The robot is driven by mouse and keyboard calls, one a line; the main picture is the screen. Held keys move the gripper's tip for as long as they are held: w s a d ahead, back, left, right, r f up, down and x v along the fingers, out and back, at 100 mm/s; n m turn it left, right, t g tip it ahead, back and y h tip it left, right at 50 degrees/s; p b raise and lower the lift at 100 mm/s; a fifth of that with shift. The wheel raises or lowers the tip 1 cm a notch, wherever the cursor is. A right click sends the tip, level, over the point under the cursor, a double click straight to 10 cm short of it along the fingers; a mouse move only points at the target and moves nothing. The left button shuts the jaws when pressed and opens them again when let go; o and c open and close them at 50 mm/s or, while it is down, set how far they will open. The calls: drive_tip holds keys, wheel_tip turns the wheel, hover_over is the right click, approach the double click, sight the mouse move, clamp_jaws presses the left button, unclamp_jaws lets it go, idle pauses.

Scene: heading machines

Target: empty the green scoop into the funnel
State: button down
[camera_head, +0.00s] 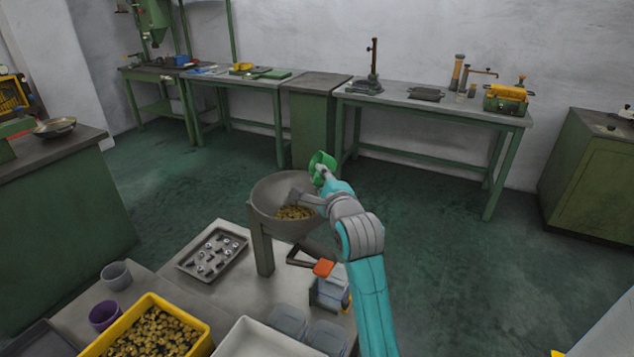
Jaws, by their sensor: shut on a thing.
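The green scoop (321,160) is at the end of my arm, just above and beyond the right rim of the funnel. It looks tilted; I cannot see whether anything is in its bowl. My gripper (321,177) is small in view and shut on the scoop near its handle. The funnel (262,201) is a wide grey bowl on a stand at the table's far end. Small brass-coloured pieces (293,213) lie inside it. A grey part of my arm covers some of the funnel's right side.
On the near table are a tray of small metal parts (238,242), a yellow bin (205,341) of brass pieces, a purple cup (104,315), a grey cup (116,275) and a white tray (250,338). An orange-topped device (323,268) stands below the funnel. Green benches line the wall.

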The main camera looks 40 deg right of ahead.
drive_tip(key=m, duration=0.2)
drive_tip(key=d+m, duration=0.1)
drive_tip(key=m, duration=0.1)
drive_tip(key=s+m, duration=0.1)
drive_tip(key=m, duration=0.2)
drive_tip(key=shift+d+r, duration=0.4)
drive_tip(key=shift+s+d+r+m+t, duration=0.1)
drive_tip(key=shift+r+m+t, duration=0.05)
drive_tip(key=shift+r+m, duration=0.6)
drive_tip(key=shift+s+d+r+m+t, duration=0.15)
drive_tip(key=shift+r+m, duration=0.3)
drive_tip(key=shift+m, duration=0.5)
drive_tip(key=shift+w, duration=0.1)
